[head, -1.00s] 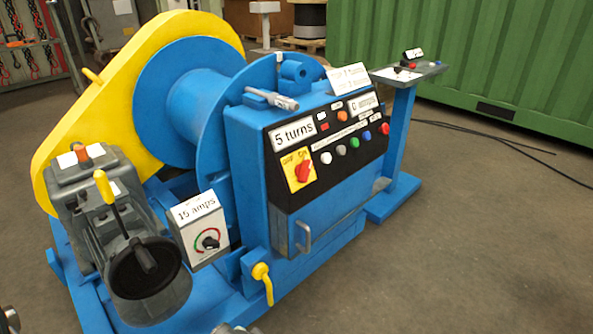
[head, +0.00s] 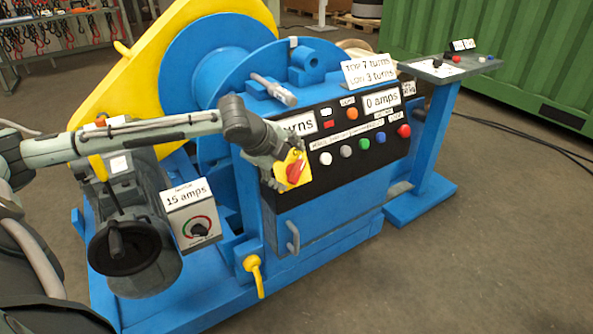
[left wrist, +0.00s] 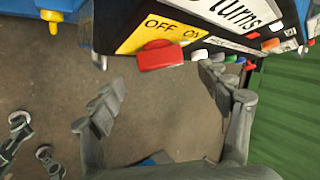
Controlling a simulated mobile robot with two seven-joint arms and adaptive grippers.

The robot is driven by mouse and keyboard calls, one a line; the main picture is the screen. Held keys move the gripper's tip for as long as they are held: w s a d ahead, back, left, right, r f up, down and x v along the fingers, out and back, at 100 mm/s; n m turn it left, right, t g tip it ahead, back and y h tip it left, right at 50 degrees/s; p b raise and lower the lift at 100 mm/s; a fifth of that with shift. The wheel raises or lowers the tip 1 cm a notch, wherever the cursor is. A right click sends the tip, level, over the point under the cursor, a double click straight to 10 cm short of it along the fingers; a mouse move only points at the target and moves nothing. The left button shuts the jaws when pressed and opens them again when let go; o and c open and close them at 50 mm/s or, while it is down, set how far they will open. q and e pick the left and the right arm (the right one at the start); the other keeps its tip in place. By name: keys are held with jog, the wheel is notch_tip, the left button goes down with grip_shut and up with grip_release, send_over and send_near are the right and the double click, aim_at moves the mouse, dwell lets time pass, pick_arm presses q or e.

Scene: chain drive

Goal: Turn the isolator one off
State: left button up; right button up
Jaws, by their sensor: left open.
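The isolator is a red rotary handle (head: 295,171) on a yellow plate (head: 284,160) at the left end of the black control panel. In the left wrist view the red handle (left wrist: 160,56) lies below the words OFF and ON on the yellow plate (left wrist: 152,33), its long side roughly level in that picture. My left gripper (head: 272,158) is at the plate's left edge in the head view, partly covering the panel. In the left wrist view its two fingers (left wrist: 160,98) are spread wide, with the handle just beyond the gap between them. Contact cannot be told. My right gripper is not in view.
The panel holds several push buttons (head: 346,151) and a 0 amps display (head: 381,100) right of the isolator. A 15 amps box (head: 188,213) and a yellow lever (head: 254,274) are below my left arm. A blue pedestal (head: 425,135) stands at right; floor in front is clear.

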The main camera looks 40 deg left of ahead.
aim_at(296, 171)
pick_arm(q)
jog(key=x, duration=0.5)
jog(key=shift+w, duration=0.15)
jog(key=shift+f, duration=0.1)
jog(key=c, duration=1.2)
